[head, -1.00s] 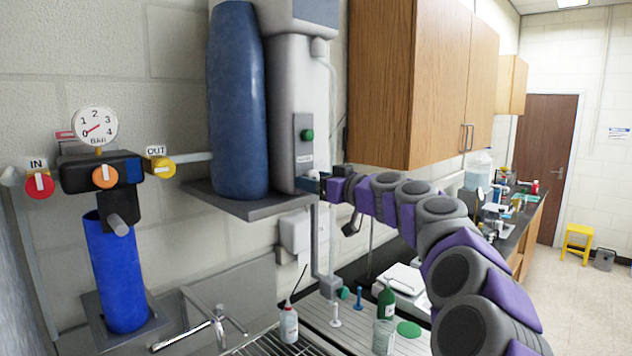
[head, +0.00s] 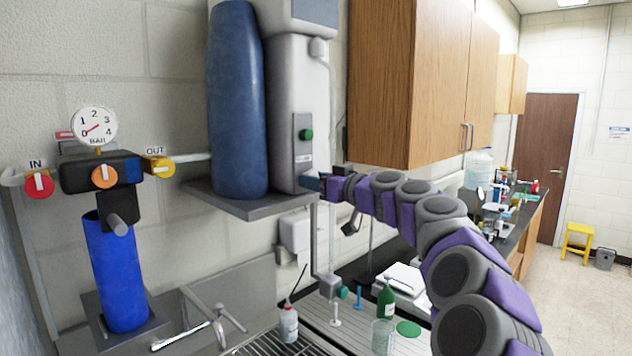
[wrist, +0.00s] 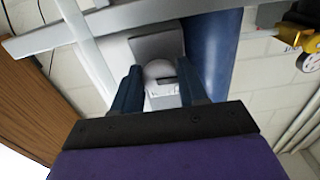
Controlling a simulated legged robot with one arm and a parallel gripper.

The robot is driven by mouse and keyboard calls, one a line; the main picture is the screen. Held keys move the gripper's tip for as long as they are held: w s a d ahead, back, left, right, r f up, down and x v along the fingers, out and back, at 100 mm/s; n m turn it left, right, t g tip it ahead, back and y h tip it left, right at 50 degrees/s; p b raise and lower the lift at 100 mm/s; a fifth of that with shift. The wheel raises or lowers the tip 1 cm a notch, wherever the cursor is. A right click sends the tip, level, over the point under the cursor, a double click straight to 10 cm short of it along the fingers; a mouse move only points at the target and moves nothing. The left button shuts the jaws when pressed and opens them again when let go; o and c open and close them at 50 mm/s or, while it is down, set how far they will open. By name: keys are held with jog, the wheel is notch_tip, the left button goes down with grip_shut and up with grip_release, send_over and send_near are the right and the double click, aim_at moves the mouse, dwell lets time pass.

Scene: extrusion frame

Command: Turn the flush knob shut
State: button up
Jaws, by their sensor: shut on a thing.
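The flush knob (wrist: 158,72) is a pale rounded knob on the grey housing, with a small label just below it in the wrist view. My gripper (wrist: 158,80) has its two dark blue fingers on either side of the knob and is shut on it. In the head view my gripper (head: 311,183) reaches the lower front of the grey housing (head: 290,110), below a small label and a green button (head: 306,134). There the knob is hidden by my fingers. Its turn angle is not readable.
A tall blue cylinder (head: 236,100) stands left of the housing on a grey shelf (head: 250,208). A wooden cabinet (head: 410,80) is close above my arm. A gauge (head: 96,127) with red, orange and yellow valves is at left. Bottles and a sink lie below.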

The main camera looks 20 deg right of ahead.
jog(key=shift+m, duration=0.3)
jog(key=m+p, duration=1.1)
jog(key=m, duration=0.6)
jog(key=shift+a+r, duration=0.1)
jog(key=shift+p, duration=0.3)
jog(key=o, duration=0.7)
jog(key=shift+c, duration=0.2)
jog(key=o, duration=0.3)
jog(key=shift+o, duration=0.3)
jog(key=shift+d, duration=0.25)
jog(key=shift+s, duration=0.1)
